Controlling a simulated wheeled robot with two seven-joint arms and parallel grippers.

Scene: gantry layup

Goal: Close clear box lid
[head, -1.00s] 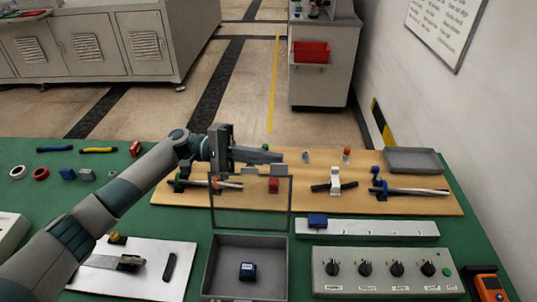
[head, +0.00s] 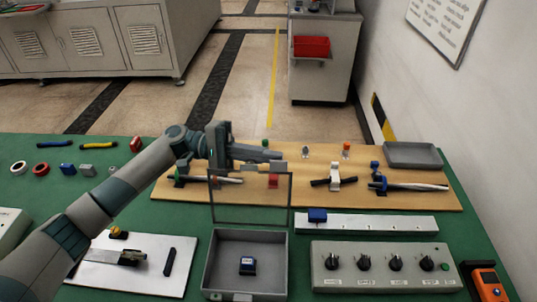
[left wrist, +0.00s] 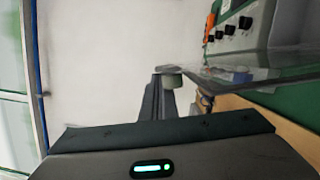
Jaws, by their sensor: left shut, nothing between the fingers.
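The clear lid (head: 250,214) stands upright, hinged at the back edge of the grey box (head: 284,262) in the head view. My right gripper is not in view.
A wooden board (head: 420,200) with clamped cables lies behind the box. A control panel with knobs (head: 385,288) and a white rail (head: 375,225) stand to the right. A white plate (head: 140,285) with a slide device lies to the left. A grey tray (head: 412,156) is at the back right.

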